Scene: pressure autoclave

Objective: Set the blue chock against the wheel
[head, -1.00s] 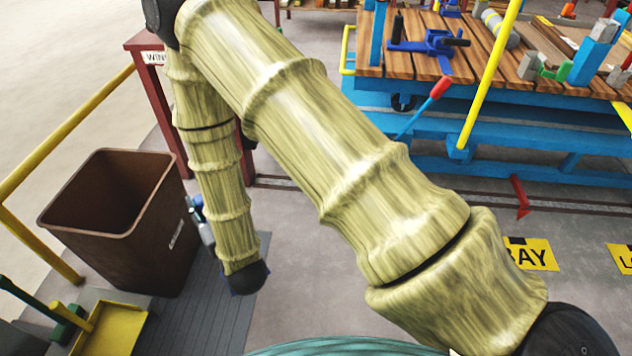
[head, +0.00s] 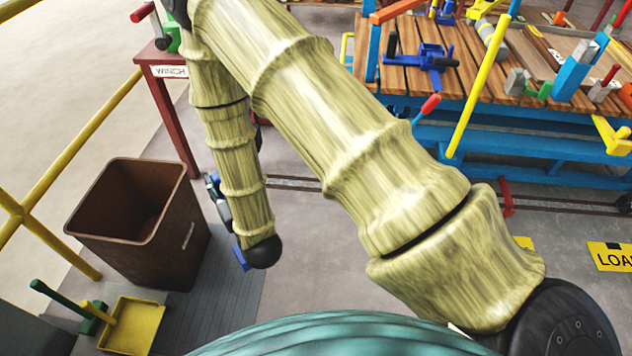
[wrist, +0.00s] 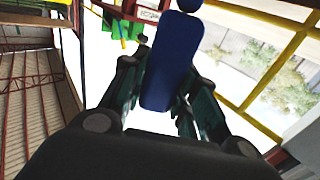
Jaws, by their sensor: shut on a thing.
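The blue chock (wrist: 172,65) is a long blue block with a round knob at its top end in the wrist view. My gripper (wrist: 165,80) is shut on it, with dark fingers on both sides. In the head view my gripper (head: 214,190) is small and partly hidden behind my forearm, left of the cart and near the brown bin. A dark wheel (head: 625,202) shows at the right edge, low under the blue-framed cart (head: 520,143). The chock is well apart from the cart.
A brown bin (head: 185,262) and a yellow tray (head: 132,325) stand at lower left. A yellow railing (head: 65,170) and a red winch stand (head: 170,120) are behind them. Rails (head: 560,203) run along the cart. Grey floor (head: 330,270) lies clear between bin and cart.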

